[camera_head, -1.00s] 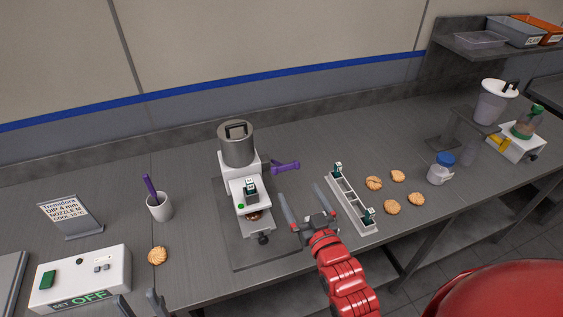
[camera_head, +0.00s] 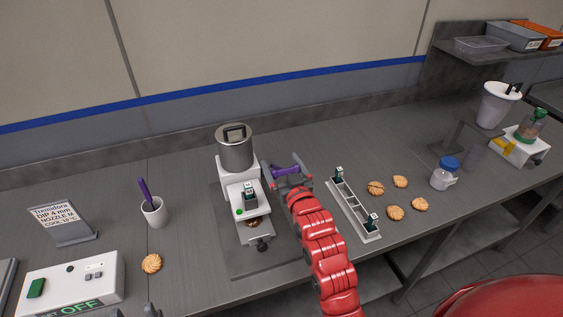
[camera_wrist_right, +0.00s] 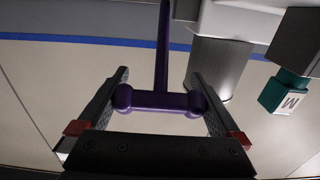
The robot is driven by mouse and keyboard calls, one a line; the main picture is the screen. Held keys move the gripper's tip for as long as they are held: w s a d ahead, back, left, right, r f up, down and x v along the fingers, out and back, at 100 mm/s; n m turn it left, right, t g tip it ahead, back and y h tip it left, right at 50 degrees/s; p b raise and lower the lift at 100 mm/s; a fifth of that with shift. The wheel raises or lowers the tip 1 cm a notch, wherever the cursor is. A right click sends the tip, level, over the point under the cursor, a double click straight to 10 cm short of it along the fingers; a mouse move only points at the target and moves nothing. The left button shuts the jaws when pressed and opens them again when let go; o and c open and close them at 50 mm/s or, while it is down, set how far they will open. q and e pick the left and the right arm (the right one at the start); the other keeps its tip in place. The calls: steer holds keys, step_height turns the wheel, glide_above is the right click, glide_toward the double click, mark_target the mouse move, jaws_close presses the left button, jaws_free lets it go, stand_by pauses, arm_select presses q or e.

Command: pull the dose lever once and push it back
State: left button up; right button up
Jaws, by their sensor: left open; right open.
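The dosing machine (camera_head: 227,179) stands at the middle of the bench, white with a steel hopper (camera_head: 236,150) on top. Its purple dose lever (camera_head: 284,172) sticks out to the right; in the right wrist view its T-shaped handle (camera_wrist_right: 160,101) lies between the fingers. My right gripper (camera_head: 289,180) is open around the handle, and its fingers (camera_wrist_right: 160,103) stand to either side of the handle's ends without clearly closing on it. A biscuit (camera_head: 252,222) sits under the nozzle, partly hidden. My left gripper (camera_head: 136,312) shows only its tips at the bottom edge, open and empty.
A long tray (camera_head: 353,211) with green-topped markers stands right of my right arm, with several biscuits (camera_head: 396,212) beyond it. A cup (camera_head: 154,212), one biscuit (camera_head: 151,263), a sign (camera_head: 62,221) and a control box reading OFF (camera_head: 75,283) are at the left.

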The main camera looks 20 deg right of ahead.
jaws_close()
stand_by(0.6)
